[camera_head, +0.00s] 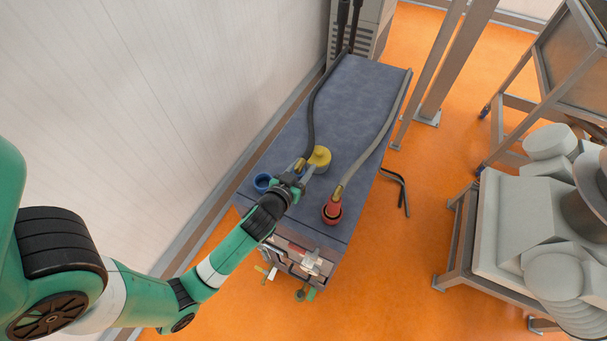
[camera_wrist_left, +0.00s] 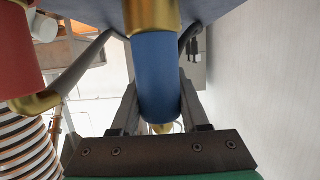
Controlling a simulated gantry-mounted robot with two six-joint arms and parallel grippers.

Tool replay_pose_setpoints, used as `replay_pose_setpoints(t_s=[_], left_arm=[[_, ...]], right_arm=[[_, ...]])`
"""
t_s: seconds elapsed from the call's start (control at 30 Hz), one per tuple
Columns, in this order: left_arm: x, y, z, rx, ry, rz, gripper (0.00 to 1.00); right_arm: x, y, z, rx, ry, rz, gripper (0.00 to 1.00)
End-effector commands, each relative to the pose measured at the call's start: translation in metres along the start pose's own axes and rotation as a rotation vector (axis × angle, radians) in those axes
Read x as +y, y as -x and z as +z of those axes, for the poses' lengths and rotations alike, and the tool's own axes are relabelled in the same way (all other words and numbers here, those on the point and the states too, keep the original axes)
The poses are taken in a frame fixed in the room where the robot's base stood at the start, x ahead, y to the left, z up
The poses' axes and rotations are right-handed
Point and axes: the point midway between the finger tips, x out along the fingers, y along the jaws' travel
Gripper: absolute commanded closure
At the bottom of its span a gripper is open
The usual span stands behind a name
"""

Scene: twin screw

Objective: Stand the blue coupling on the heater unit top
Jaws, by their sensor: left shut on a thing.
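The heater unit (camera_head: 345,100) has a flat blue-grey top in the head view. My left gripper (camera_head: 299,176) is over the near left part of this top. In the left wrist view the blue coupling (camera_wrist_left: 157,80) is between the two fingers, which are shut on it. A brass part (camera_wrist_left: 153,18) joins one end of it. In the head view the gripper hides most of the coupling, and I cannot tell whether it touches the top. A blue ring-shaped piece (camera_head: 262,182) shows just left of the gripper. My right gripper is not in view.
A red coupling (camera_head: 332,211) with a grey hose (camera_head: 375,145) is right of the gripper. A yellow round piece (camera_head: 320,157) sits just behind it. A dark hose (camera_head: 311,110) runs along the top's left side. A white wall (camera_head: 180,90) stands close on the left.

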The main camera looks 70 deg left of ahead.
Motion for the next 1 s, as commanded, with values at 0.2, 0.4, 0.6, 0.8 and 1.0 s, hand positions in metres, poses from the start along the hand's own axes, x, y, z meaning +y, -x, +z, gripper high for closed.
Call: replay_pose_setpoints(t_s=[0.2, 0.4, 0.6, 0.8, 1.0], left_arm=[[0.0, -0.013, 0.026, -0.001, -0.002, 0.0, 1.0], [0.0, -0.015, 0.033, 0.002, 0.0, 0.001, 1.0], [0.0, -0.016, 0.035, 0.002, 0.0, 0.001, 1.0], [0.0, -0.016, 0.036, 0.0, 0.0, 0.0, 0.28], [0.0, -0.016, 0.036, 0.0, 0.0, 0.0, 0.25]], right_arm=[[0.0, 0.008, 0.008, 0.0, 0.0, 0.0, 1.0], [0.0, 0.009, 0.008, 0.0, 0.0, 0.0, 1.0], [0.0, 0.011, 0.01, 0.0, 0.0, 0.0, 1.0], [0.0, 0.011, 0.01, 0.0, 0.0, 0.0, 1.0], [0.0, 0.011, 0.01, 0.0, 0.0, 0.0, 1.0]])
